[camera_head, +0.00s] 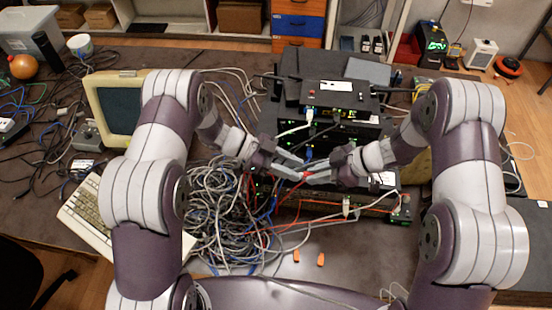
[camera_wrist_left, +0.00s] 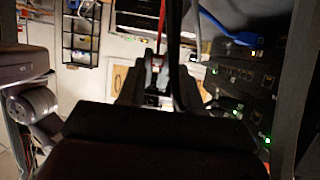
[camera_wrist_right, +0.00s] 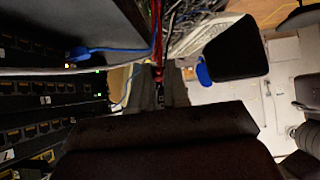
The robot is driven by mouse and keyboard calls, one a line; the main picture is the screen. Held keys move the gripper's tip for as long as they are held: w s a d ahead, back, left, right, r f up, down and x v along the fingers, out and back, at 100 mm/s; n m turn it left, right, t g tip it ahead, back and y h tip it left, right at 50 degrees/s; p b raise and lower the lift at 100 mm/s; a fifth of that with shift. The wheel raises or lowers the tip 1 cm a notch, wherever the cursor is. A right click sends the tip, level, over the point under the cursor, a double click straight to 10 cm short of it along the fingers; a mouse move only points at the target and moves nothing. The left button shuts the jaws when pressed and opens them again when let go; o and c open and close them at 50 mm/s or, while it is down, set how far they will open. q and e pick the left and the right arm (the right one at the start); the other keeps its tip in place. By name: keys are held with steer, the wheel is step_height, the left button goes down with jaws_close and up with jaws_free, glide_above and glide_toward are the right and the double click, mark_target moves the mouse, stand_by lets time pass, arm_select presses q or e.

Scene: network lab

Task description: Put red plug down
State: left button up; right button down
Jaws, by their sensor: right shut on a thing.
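The red plug (camera_head: 306,176) is at the tips of my right gripper (camera_head: 312,177), in front of the stacked network gear. In the right wrist view the red plug (camera_wrist_right: 158,74) sits between the fingers, with a red cable (camera_wrist_right: 156,30) running from it. My right gripper is shut on it. My left gripper (camera_head: 296,164) is just to the left, close to the plug, with its fingers apart. In the left wrist view the red cable (camera_wrist_left: 162,22) runs past the left fingertips; contact there is too dark to tell.
A stack of black network devices (camera_head: 338,98) stands behind the grippers. A tangle of grey cables (camera_head: 222,205) lies at the left. Two small orange pieces (camera_head: 296,256) (camera_head: 320,259) lie on the bare tabletop in front. A keyboard (camera_head: 90,208) and monitor (camera_head: 118,108) are further left.

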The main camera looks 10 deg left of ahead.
arm_select(q)
steer(key=shift+d, duration=0.15)
jaws_close()
arm_select(e)
steer(key=c, duration=1)
jaws_free()
steer(key=shift+c, duration=0.2)
